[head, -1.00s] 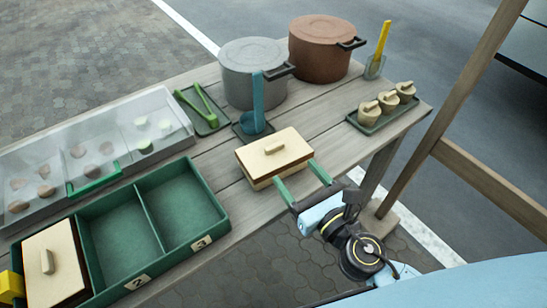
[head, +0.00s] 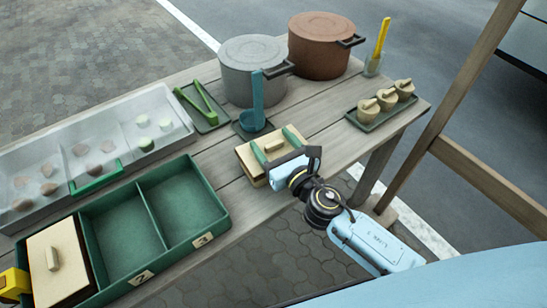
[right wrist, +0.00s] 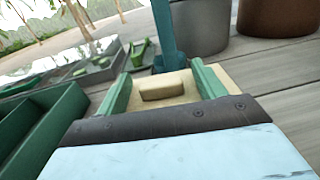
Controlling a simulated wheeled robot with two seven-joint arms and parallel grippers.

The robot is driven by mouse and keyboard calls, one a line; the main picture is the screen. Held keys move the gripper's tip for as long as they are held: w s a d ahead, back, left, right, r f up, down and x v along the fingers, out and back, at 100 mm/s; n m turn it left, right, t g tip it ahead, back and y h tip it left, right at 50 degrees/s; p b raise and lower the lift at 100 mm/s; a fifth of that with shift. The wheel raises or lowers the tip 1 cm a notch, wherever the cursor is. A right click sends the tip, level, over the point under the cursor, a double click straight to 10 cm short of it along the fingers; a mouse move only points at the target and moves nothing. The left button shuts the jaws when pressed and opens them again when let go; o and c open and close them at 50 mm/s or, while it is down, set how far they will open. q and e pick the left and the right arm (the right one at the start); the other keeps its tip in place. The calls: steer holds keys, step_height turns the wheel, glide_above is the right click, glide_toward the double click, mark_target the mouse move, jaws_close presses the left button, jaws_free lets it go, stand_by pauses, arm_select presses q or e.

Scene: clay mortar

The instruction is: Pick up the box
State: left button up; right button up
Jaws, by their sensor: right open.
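The box (head: 246,161) is a cream-lidded wooden box with a small handle block on top, on the table in the middle of the head view. In the right wrist view its lid (right wrist: 180,79) and handle lie between my green fingers. My right gripper (head: 274,146) is open, with its two fingers over the lid on either side of the handle. Whether the fingers touch the box cannot be told. A similar box (head: 58,262) sits in the left compartment of the green tray. A yellow part (head: 14,284) shows at the left edge; my left gripper cannot be made out.
The green divided tray (head: 207,236) has two empty compartments. A teal ladle (head: 258,92) stands close behind the box, with a grey pot (head: 252,75) and a brown pot (head: 318,45) beyond. Green tongs (head: 200,104) and a clear-lidded case (head: 90,160) lie left. Small lidded pots (head: 387,99) stand right.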

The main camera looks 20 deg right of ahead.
steer(key=c, duration=1.4)
steer(key=shift+r, duration=0.1)
